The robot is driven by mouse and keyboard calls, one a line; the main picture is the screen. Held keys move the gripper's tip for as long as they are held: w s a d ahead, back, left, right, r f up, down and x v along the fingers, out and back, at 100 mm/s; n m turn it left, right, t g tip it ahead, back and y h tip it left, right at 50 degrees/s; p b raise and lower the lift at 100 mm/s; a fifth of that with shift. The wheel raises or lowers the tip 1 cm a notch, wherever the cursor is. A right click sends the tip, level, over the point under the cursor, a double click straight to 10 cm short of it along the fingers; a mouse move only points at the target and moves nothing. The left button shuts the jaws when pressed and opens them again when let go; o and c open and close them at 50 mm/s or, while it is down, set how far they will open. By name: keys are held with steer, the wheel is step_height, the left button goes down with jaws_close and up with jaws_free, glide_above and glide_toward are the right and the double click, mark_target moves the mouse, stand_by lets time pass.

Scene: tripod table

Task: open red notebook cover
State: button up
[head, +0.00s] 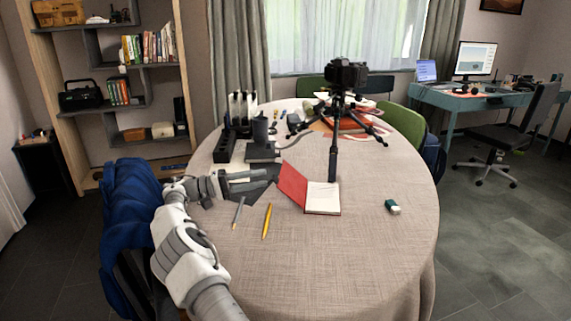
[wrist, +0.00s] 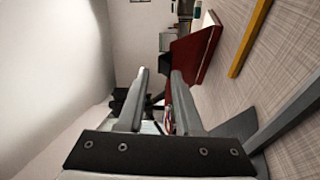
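The red notebook cover (head: 292,184) stands tilted up to the left of the notebook's white pages (head: 323,197), so the notebook is partly open on the table. In the wrist view the cover (wrist: 195,48) shows just beyond my fingertips, toward the right. My gripper (head: 266,178) is left of the cover, low over the table, with its fingers pointing right. In the wrist view its two fingers (wrist: 161,72) are apart with nothing held between them. I cannot tell whether a fingertip touches the cover.
A grey pen (head: 238,213) and a yellow pencil (head: 267,221) lie in front of my gripper. A camera tripod (head: 334,140) stands behind the notebook. A dark device (head: 262,140) stands behind my gripper. The table's front is clear.

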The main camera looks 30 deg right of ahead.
steer(key=s+d+r+p, duration=0.3)
steer(key=s+d+r, duration=0.4)
steer(key=s, duration=0.2)
steer(key=shift+d+r+p, duration=0.15)
steer(key=shift+r+p, duration=0.25)
